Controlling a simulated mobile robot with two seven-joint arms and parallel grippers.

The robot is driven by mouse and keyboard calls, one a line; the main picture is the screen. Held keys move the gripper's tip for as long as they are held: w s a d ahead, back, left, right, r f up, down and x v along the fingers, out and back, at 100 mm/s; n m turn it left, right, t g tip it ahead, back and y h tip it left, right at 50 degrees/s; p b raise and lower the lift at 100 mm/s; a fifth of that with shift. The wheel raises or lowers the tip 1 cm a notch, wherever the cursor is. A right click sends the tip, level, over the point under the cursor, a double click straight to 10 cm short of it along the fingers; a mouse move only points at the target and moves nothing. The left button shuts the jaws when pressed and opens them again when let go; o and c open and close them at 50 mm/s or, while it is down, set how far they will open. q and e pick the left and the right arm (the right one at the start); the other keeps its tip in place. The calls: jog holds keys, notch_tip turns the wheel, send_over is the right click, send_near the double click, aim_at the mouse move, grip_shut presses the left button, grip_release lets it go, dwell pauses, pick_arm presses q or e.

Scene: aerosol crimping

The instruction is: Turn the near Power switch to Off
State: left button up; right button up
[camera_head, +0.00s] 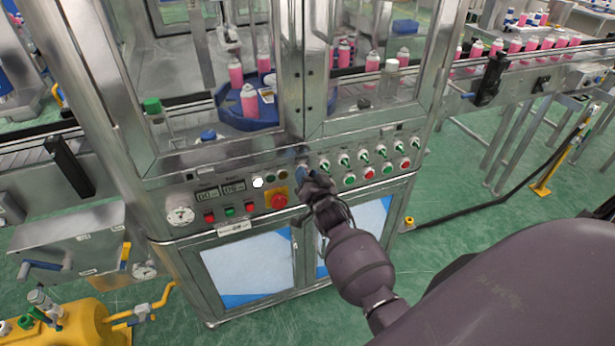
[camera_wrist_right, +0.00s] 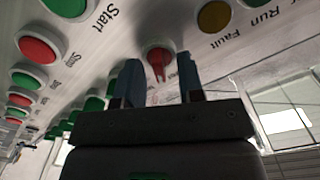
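A red rotary switch (camera_wrist_right: 160,62) sits on the slanted metal control panel (camera_wrist_right: 120,45) in the right wrist view. I take it for the near Power switch, but no label on it is legible. Its narrow handle points down towards my gripper. My right gripper (camera_wrist_right: 160,86) is open, with one blue-grey fingertip on each side of the switch handle. Gaps show between handle and fingers, and I cannot tell whether they touch. In the head view my right gripper (camera_head: 306,178) is at the panel's middle and hides the switch. My left gripper is not in view.
A red emergency-stop knob (camera_head: 277,199) on yellow sits just left of my gripper. Green switches (camera_head: 344,160) and several red and green buttons line the panel to the right. A yellow lamp (camera_wrist_right: 213,16) is close to the fingers. Pink cans (camera_head: 249,100) stand behind glass.

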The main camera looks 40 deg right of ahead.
grip_shut()
jog(key=shift+n, duration=0.4)
jog(key=n, duration=1.1)
jog(key=shift+a, duration=0.2)
jog(key=shift+n, duration=0.3)
dwell(0.4)
grip_release()
